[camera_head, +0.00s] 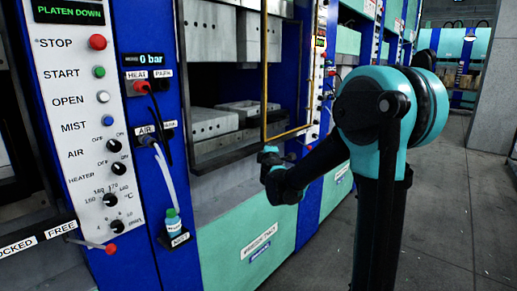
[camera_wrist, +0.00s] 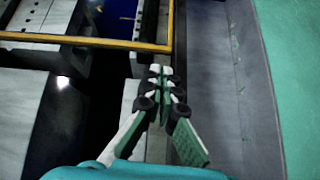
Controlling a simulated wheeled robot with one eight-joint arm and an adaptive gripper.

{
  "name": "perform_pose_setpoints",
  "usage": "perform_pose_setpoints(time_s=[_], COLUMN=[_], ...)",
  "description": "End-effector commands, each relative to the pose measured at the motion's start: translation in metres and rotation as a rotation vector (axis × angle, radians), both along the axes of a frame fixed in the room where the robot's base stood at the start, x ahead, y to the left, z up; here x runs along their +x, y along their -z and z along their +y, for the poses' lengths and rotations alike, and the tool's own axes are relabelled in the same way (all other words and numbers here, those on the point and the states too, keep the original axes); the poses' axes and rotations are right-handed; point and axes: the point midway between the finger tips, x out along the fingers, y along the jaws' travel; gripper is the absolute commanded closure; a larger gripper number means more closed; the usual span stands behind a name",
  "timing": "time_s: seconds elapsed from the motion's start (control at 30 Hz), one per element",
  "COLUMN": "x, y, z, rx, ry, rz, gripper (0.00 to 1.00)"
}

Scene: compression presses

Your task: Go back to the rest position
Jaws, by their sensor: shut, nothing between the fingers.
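My gripper (camera_wrist: 161,72) is shut and empty in the wrist view, its fingertips together. It hangs over the press's front ledge, near a yellow frame bar (camera_wrist: 90,41). In the head view my teal and black arm stands at right centre, folded, its lower link reaching left toward the press front. The gripper's fingers cannot be made out clearly there. The press (camera_head: 235,225) has a mint lower panel, and metal blocks (camera_head: 212,123) sit inside its opening behind the yellow guard frame (camera_head: 265,75).
A control panel (camera_head: 85,110) with a red STOP button (camera_head: 97,42) and knobs stands at the left. A small bottle (camera_head: 173,222) sits in a holder on the blue column. More presses line the left side. A grey pillar (camera_head: 492,90) stands at the right. The floor (camera_head: 440,220) is clear.

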Motion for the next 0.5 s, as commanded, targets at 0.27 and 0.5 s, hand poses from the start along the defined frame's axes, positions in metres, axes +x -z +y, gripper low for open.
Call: perform_pose_setpoints(time_s=[0.27, 0.5], x=[-0.094, -0.217], y=[0.069, 0.166], z=[-0.137, -0.191], rx=[0.416, 0.791], ry=[0.367, 0.658], rz=[0.206, 0.47], gripper=[1.0, 1.0])
